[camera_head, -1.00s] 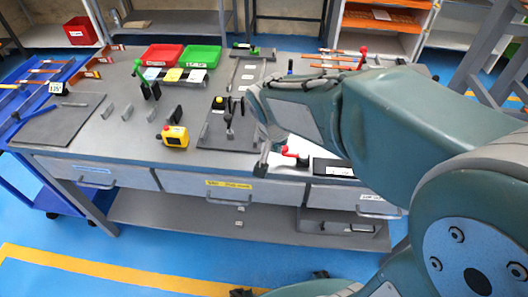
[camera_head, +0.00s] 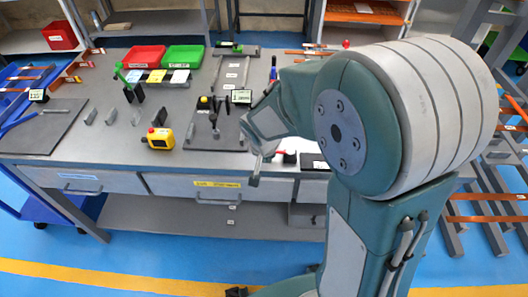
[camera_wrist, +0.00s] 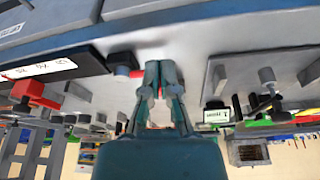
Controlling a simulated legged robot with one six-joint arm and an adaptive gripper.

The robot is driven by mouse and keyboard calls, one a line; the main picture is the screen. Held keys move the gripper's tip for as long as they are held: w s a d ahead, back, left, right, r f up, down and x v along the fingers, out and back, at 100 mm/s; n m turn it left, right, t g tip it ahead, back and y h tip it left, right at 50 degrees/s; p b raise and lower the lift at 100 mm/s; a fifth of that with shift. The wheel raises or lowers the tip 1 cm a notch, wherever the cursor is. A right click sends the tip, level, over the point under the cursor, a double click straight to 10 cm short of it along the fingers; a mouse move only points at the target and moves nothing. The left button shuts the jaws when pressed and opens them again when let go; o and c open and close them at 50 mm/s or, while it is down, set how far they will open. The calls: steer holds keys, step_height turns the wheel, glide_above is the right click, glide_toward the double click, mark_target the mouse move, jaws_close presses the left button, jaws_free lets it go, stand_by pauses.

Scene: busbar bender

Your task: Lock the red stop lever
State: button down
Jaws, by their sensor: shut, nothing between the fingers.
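In the wrist view the fingers of my gripper (camera_wrist: 160,70) are together with nothing held. A red lever-like part (camera_wrist: 35,92) shows at the left of that view, away from the fingertips; I cannot tell its lock position. Another small red piece (camera_head: 346,43) shows at the back of the table, mostly hidden by my arm.
The grey table (camera_head: 205,160) carries a dark plate with black-handled fixtures (camera_head: 215,125) left of my gripper. A yellow box with a red button (camera_head: 160,138) stands farther left. Red (camera_head: 144,55) and green (camera_head: 183,55) trays lie at the back.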

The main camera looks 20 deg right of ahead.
steer(key=shift+w+d+f, duration=0.1)
steer(key=shift+w+d, duration=0.3)
steer(key=shift+w, duration=0.35)
steer(key=shift+w+d+f, duration=0.1)
steer(key=shift+w+d, duration=0.25)
steer(key=shift+w, duration=0.4)
steer(key=shift+w+m, duration=0.45)
steer(key=shift+m, duration=0.25)
steer(key=shift+w+m+g+h, duration=0.5)
steer(key=shift+w+m, duration=0.4)
steer(key=shift+m, duration=0.5)
steer(key=w+m, duration=0.1)
steer(key=w+d+m, duration=0.1)
steer(key=m, duration=0.1)
steer(key=shift+m+g+h, duration=0.3)
steer(key=shift+g+h, duration=0.1)
steer(key=m, duration=0.1)
steer(key=w+d+m, duration=0.1)
steer(key=shift+w+m+g, duration=0.2)
steer(key=shift+m+g, duration=0.2)
steer(key=m, duration=0.1)
steer(key=w+d+m, duration=0.1)
steer(key=shift+d+m+g, duration=0.2)
steer(key=shift+m+g, duration=0.2)
steer(key=d+m, duration=0.1)
steer(key=w+d+m+g, duration=0.1)
steer(key=m, duration=0.1)
steer(key=shift+d+m, duration=0.1)
steer(key=shift+m, duration=0.2)
steer(key=shift+d, duration=0.45)
